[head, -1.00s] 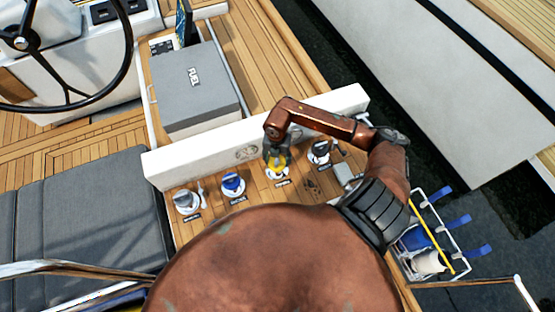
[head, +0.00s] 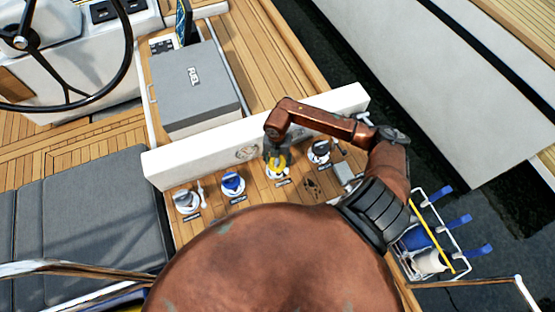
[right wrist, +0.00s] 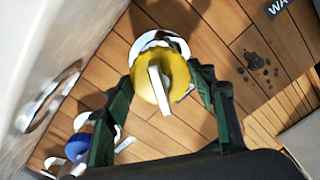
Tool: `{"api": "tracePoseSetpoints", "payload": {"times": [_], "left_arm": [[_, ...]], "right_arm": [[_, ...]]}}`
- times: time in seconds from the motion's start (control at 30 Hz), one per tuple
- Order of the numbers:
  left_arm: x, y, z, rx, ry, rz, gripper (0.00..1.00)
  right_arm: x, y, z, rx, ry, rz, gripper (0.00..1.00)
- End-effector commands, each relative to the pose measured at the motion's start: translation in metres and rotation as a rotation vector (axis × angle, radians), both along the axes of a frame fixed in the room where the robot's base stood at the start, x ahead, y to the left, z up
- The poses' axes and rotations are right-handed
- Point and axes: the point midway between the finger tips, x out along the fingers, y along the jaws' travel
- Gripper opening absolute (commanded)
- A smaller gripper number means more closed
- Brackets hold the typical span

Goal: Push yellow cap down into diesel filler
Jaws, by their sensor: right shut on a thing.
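The yellow cap (head: 281,170) is between the fingers of my right gripper (head: 276,160), over a white-rimmed deck filler. In the right wrist view the yellow cap (right wrist: 178,72) has a pale raised bar across its top. The white rim of the diesel filler (right wrist: 147,40) shows behind the cap's far edge. How deep the cap sits in the filler cannot be told. My left gripper is not in view.
A blue-capped filler (head: 233,184) and a grey-capped filler (head: 187,201) stand to the left, a dark-capped one (head: 319,151) to the right. A white coaming (head: 200,158) runs close behind. A grey FUEL box (head: 195,90) stands beyond it.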

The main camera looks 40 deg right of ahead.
Motion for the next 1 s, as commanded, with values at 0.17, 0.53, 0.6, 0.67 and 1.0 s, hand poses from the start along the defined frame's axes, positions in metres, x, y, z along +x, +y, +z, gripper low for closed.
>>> {"api": "tracePoseSetpoints", "payload": {"times": [0.17,0.53,0.6,0.67,1.0], "left_arm": [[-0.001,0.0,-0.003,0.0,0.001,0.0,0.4],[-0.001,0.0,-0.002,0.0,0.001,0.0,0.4],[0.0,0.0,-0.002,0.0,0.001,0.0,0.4],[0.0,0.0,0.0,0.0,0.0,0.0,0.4],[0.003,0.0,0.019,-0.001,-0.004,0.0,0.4]], "right_arm": [[0.0,0.0,-0.004,0.0,0.0,0.0,0.22],[0.0,0.0,-0.004,0.0,0.0,0.0,0.59],[0.0,0.0,-0.003,0.0,0.0,0.0,0.59],[0.0,0.0,-0.001,0.0,0.0,0.0,0.59],[0.0,0.0,0.024,0.001,-0.001,0.0,0.59]]}}
